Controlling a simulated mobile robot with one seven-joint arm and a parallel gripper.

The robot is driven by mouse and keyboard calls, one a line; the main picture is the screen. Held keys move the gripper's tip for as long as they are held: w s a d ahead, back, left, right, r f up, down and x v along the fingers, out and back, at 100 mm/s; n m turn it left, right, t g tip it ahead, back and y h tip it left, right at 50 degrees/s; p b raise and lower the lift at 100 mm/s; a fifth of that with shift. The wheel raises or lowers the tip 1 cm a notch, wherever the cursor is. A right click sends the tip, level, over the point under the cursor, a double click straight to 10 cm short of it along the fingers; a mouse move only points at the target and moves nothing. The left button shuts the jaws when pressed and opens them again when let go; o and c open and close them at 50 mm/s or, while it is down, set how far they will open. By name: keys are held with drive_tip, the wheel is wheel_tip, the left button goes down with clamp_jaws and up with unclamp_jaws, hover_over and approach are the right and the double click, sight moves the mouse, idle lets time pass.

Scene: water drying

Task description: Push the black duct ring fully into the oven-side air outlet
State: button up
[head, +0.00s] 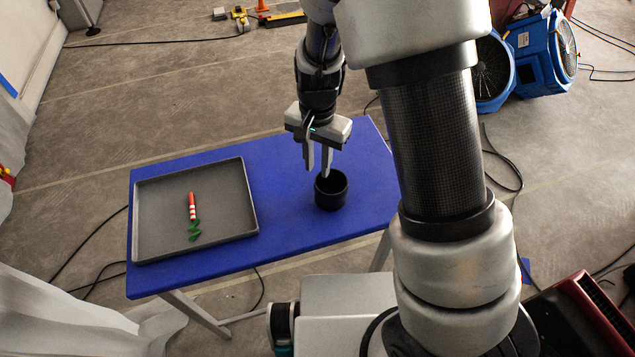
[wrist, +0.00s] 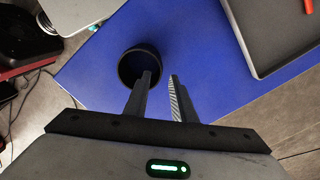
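The black duct ring (head: 331,199) stands upright on the blue table (head: 285,215), right of its middle. It also shows in the wrist view (wrist: 133,68), its dark opening facing the camera. My gripper (head: 318,174) points down just above the ring, with its two fingers apart. In the wrist view my gripper (wrist: 161,76) has one finger overlapping the ring's near rim and the other to the right of the ring. I cannot tell whether a finger touches the ring or reaches inside it. I cannot make out an oven-side air outlet in either view.
A grey tray (head: 160,221) on the table's left holds a red-and-white striped stick (head: 192,205) with a green coil. Blue fans (head: 541,50) stand at the back right. A red-and-black machine (head: 595,312) is at the lower right. Cables lie on the floor.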

sight(318, 175)
drive_tip(key=shift+f+b, duration=0.6)
drive_tip(key=shift+f, duration=0.95)
drive_tip(key=shift+c, duration=0.2)
clamp_jaws()
drive_tip(key=shift+r, duration=0.1)
wheel_tip(318, 175, up, 6)
drive_tip(key=p, duration=0.5)
drive_tip(key=shift+r, duration=0.1)
